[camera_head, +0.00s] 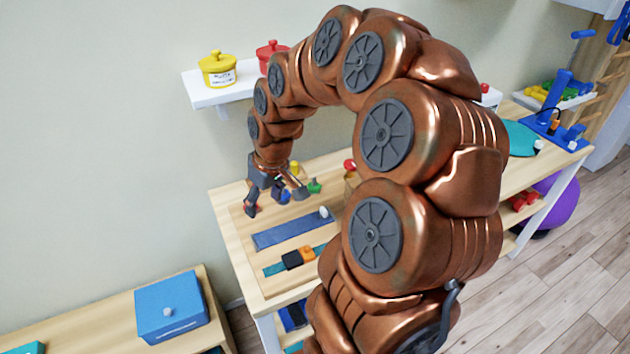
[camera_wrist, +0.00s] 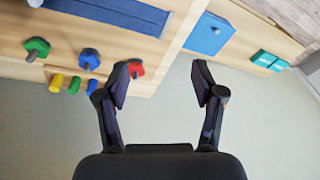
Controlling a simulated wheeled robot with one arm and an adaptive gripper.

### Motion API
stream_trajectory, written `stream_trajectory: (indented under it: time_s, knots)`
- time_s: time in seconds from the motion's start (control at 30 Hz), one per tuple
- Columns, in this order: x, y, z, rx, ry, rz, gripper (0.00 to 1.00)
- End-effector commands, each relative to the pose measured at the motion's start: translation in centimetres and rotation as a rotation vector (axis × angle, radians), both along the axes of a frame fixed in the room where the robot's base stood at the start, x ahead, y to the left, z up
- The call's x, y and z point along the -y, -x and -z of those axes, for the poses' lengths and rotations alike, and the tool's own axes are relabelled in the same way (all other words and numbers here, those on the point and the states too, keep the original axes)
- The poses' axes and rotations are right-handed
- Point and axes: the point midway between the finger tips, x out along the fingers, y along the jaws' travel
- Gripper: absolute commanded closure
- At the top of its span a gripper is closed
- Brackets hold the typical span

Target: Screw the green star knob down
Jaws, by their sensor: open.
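The green star knob (camera_wrist: 38,46) is at the far left of the wrist view, with a short grey stem showing beside it. It also shows in the head view (camera_head: 314,187), just right of my gripper. My gripper (camera_wrist: 163,80) is open and empty, its fingers spread wide; it hangs over the back left of the workbench in the head view (camera_head: 275,204). In the wrist view the green knob lies well left of both fingers. A blue knob (camera_wrist: 88,58) and a red knob (camera_wrist: 136,69) stand in line with it; the red one is beside the left finger.
Small yellow (camera_wrist: 57,83), green (camera_wrist: 74,85) and blue (camera_wrist: 91,87) pieces are close to the knobs. A blue strip (camera_head: 290,230) lies across the workbench. A blue box (camera_head: 172,306) sits on a lower bench. A white shelf (camera_head: 205,97) is on the wall.

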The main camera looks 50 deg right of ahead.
Motion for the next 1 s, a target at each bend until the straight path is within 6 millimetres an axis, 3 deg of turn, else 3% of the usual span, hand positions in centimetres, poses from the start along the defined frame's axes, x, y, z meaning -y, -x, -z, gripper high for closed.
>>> stream_trajectory:
  time_s: [0.2,0.3,0.5,0.67,1.0]
  knots:
    - [9.8,-3.4,2.2,0.100,0.015,0.079,0.32]
    - [14.2,-3.7,3.5,0.137,0.033,0.116,0.32]
    - [20.5,-3.3,5.5,0.179,0.071,0.170,0.32]
    - [22.3,-3.0,6.2,0.189,0.084,0.186,0.32]
    - [22.4,-3.6,7.7,0.187,0.084,0.184,0.32]
